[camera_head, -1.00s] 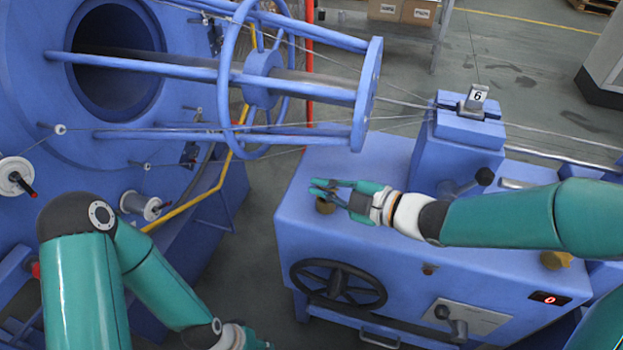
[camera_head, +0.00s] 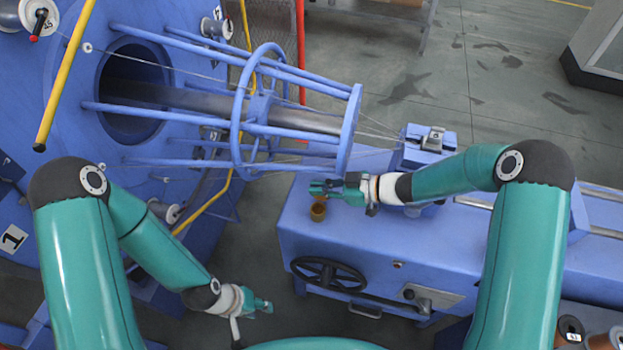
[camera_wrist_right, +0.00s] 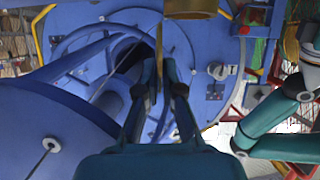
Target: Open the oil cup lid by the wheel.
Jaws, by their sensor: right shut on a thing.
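The oil cup (camera_head: 318,212) is a small brass cup on the blue machine top, behind the black handwheel (camera_head: 328,273). My right gripper (camera_head: 320,188) is just above and behind it. In the right wrist view, the right gripper (camera_wrist_right: 164,70) is shut on the thin brass lid (camera_wrist_right: 159,45), which shows edge-on and stands raised. Part of the brass cup (camera_wrist_right: 190,8) shows at that view's top edge. The fingers hide much of the lid in the head view. My left gripper (camera_head: 262,306) hangs low, left of the machine; its fingers are too small to tell.
The blue strander cage (camera_head: 350,128) with its rods and wires is close behind my right gripper. A blue block (camera_head: 428,142) stands on the machine to the right. A yellow pipe (camera_head: 205,208) runs at the left. Open floor lies behind.

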